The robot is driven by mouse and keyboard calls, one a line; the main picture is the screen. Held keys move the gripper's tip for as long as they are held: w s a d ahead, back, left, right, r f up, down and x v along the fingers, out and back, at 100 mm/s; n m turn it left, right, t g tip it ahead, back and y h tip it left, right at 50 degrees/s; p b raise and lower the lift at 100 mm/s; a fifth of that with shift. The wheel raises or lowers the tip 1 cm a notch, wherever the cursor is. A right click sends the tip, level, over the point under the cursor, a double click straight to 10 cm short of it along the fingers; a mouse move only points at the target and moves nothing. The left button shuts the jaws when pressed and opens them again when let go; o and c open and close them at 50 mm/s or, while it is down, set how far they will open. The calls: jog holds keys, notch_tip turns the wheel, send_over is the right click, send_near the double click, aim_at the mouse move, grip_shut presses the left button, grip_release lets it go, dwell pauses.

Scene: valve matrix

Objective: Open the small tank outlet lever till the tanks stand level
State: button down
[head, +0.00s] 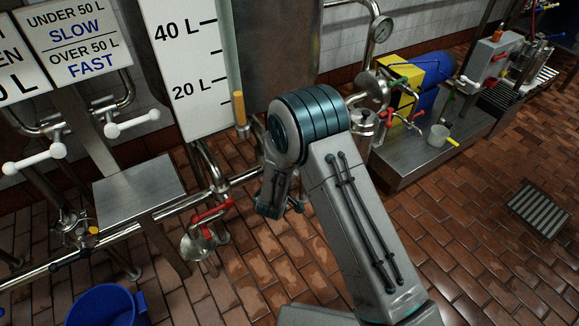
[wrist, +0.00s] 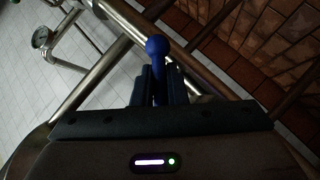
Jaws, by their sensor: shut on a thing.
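In the wrist view a blue lever with a round knob (wrist: 157,47) stands between the two dark fingers of my gripper (wrist: 158,88), which are closed on its stem. Its foot is hidden by the fingers. I cannot tell from the picture which tank it serves. In the head view my arm hides this lever and most of my gripper. A steel tank (head: 285,40) stands behind my arm, beside a white scale board (head: 185,60) marked 20 L and 40 L. A yellow-orange upright piece (head: 239,108) sits by the board's lower right edge.
A red lever (head: 212,212) sits on the low pipe left of my arm. White-handled valves (head: 132,123) and a steel stand (head: 140,188) are further left. A blue bucket (head: 105,305) is on the floor. A yellow-and-blue pump (head: 410,80) stands right. Open tiled floor lies right.

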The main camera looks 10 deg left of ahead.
jog(key=shift+s+a+f+g+b, duration=0.1)
jog(key=shift+s+f+g+b, duration=0.1)
jog(key=shift+f+g+b, duration=0.1)
dwell(0.4)
jog(key=c, duration=1.5)
grip_release()
jog(key=shift+o, duration=0.2)
jog(key=shift+r, duration=0.1)
jog(key=p+v, duration=0.3)
jog(key=v, duration=1)
jog(key=shift+s+r, duration=0.15)
jog(key=shift+s, duration=0.2)
